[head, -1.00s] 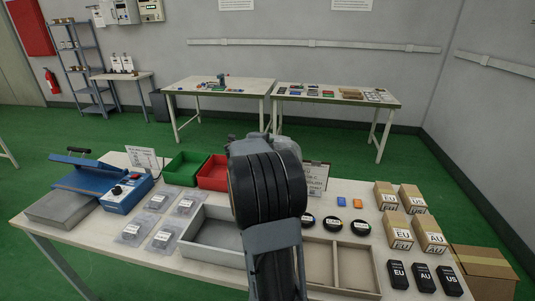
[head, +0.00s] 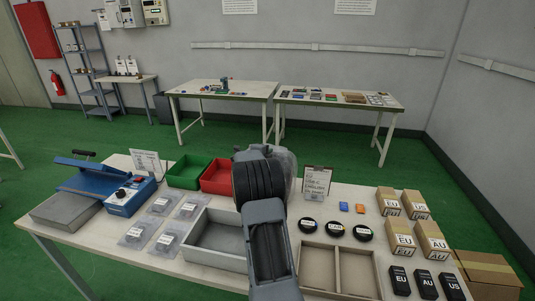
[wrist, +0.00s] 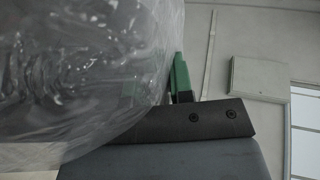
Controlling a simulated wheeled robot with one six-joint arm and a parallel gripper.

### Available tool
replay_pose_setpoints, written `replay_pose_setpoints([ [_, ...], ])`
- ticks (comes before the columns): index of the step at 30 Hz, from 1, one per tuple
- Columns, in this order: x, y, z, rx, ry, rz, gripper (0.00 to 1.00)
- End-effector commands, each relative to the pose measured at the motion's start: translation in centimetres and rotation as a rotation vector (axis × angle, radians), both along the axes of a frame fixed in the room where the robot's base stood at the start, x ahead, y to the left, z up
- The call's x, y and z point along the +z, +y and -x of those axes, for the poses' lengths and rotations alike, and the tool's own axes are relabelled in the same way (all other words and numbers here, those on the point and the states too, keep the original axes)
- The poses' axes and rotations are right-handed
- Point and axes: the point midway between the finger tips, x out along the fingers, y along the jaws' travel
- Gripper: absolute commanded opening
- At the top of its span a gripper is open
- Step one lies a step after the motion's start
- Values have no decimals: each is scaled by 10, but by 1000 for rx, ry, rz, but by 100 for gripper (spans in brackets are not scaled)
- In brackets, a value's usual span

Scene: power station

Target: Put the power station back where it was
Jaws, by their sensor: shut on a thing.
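A thing in clear, crinkled plastic (wrist: 75,70) fills the left of the wrist view. My gripper shows there as a green finger (wrist: 180,78) at the right edge of the plastic, and it is shut on this wrapped thing. In the head view part of the plastic (head: 290,168) shows behind my arm, above the workbench (head: 190,262). My arm hides most of it, and I cannot tell whether it is the power station. The other finger is hidden.
A grey tray (head: 190,232) and a beige two-part tray (head: 337,268) stand at the front. Green (head: 170,178) and red (head: 212,186) bins stand behind. A blue sealing device (head: 130,195) is left. Several boxes (head: 400,235) and black adapters (head: 424,284) stand right. A sign (head: 317,182) stands near the plastic.

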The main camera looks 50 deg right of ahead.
Motion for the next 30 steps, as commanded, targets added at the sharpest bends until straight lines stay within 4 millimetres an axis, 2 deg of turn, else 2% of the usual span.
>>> replay_pose_setpoints([
  [1, 7, -2, -1, -1, -8, 11, 0],
  [2, 6, -2, -2, -1, -8, 11, 0],
  [5, 1, -5, -5, 0, -8, 11, 0],
  [12, -24, -4, -5, -1, -7, 11, 0],
  [20, -28, -4, -5, 0, -8, 12, 0],
  [21, -36, -3, -4, 0, 1, 0, 23],
  [28, -36, -3, -4, 0, 0, 0, 45],
  [30, -36, -3, -4, 0, 0, 0, 47],
])
